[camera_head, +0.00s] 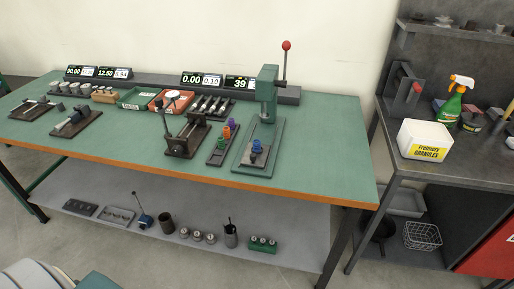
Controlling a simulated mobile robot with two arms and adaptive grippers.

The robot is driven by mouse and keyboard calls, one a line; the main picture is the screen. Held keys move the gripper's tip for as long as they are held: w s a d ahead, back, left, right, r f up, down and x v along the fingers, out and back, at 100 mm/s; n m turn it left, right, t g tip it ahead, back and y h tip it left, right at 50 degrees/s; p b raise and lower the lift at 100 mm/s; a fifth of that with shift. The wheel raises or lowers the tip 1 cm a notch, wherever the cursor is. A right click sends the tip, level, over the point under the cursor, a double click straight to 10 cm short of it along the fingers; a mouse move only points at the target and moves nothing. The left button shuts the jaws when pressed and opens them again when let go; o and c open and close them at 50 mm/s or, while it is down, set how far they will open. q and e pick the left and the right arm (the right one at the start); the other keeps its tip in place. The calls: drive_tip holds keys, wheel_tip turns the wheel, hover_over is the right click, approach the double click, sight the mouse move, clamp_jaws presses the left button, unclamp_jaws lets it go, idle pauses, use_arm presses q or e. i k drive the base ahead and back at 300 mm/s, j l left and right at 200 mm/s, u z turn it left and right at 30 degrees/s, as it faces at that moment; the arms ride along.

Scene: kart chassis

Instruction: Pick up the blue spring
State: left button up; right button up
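A small blue part (257,148), which looks like the blue spring, stands on the base plate of the green press (268,98) near the front right of the green workbench. It is too small here to make out coils. A dark rack (216,158) just left of the press holds small upright coloured pieces: green (221,144), orange (227,132) and purple-blue (232,124). Neither of my grippers is in view.
The green workbench (330,165) has a wooden front edge, with clear surface right of the press. A dark clamp fixture (187,137) stands left of the rack. A grey side bench holds a white granules tub (424,140) and spray bottle (451,105).

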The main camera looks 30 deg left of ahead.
sight(259, 143)
drive_tip(key=k+j+u, duration=0.15)
drive_tip(key=j, duration=0.25)
drive_tip(key=k+j+u, duration=0.15)
drive_tip(key=j, duration=0.2)
drive_tip(key=j+u, duration=0.15)
drive_tip(key=j, duration=0.25)
